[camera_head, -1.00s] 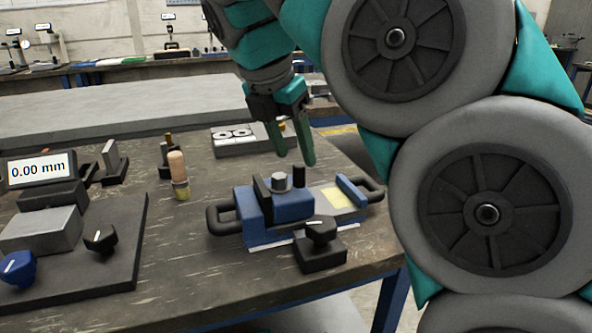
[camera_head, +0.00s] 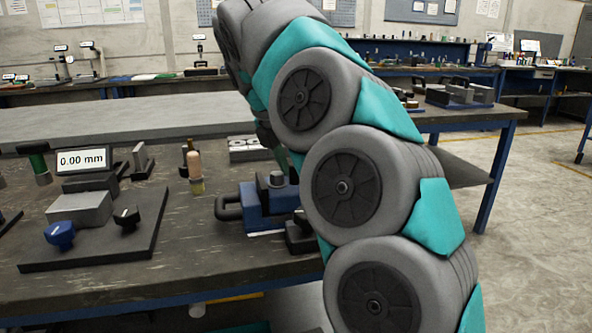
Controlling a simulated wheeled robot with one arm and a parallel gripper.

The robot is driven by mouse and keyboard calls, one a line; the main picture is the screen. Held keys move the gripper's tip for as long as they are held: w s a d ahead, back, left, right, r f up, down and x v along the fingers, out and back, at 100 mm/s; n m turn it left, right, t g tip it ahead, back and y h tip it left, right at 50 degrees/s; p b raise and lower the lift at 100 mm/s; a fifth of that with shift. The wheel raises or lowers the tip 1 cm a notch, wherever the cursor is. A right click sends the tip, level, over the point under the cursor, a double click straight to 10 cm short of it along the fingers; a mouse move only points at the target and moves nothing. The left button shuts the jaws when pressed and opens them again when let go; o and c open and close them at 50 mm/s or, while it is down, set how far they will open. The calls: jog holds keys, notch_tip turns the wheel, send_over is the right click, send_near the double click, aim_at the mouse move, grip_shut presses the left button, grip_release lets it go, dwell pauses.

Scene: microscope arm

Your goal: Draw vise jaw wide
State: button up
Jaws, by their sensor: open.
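The blue vise (camera_head: 252,207) sits on the workbench near its front edge, left of my arm.
A black knob block (camera_head: 299,236) stands in front of the vise, partly covered by my arm. To the left are a wooden-handled tool (camera_head: 195,170) and a black plate (camera_head: 95,252) with a 0.00 mm display (camera_head: 83,160). Gauge blocks (camera_head: 247,146) lie behind.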

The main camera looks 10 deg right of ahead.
jog(key=shift+c, duration=0.4)
grip_shut()
dwell(0.9)
